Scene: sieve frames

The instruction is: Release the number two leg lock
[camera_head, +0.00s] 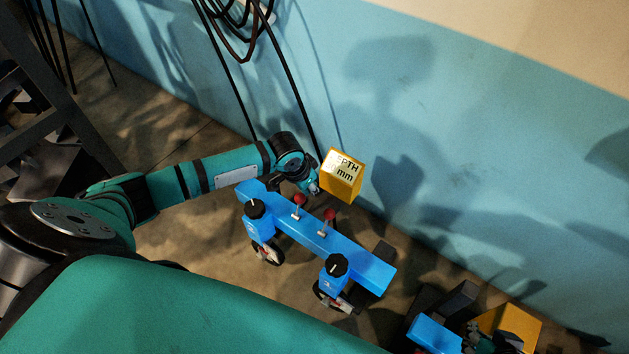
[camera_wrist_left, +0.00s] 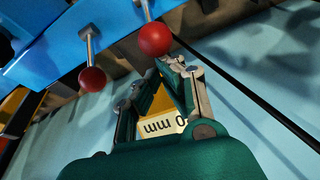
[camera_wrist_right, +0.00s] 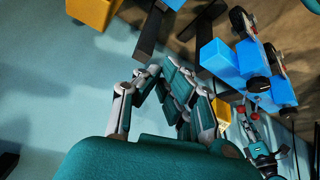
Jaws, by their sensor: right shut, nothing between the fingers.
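A blue beam (camera_head: 365,262) carries two red-knobbed levers, one (camera_head: 299,199) near its middle and another (camera_head: 330,215) to the right. Two blue legs with black knobs (camera_head: 254,208) (camera_head: 336,265) and small wheels stand along its near side. I cannot read which is number two. My left gripper (camera_head: 314,188) is at the beam's far side; in the left wrist view its fingertips (camera_wrist_left: 162,72) are close to a red knob (camera_wrist_left: 155,39), contact unclear. Another red knob (camera_wrist_left: 92,80) stands left of it. My right gripper (camera_head: 480,340) is shut and empty at lower right (camera_wrist_right: 155,75).
A yellow box (camera_head: 342,175) marked with depth in mm stands beyond the beam by the light blue wall (camera_head: 480,120). Blue (camera_head: 435,334) and yellow (camera_head: 518,325) blocks lie near my right gripper. Black cables (camera_head: 235,80) hang at the back.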

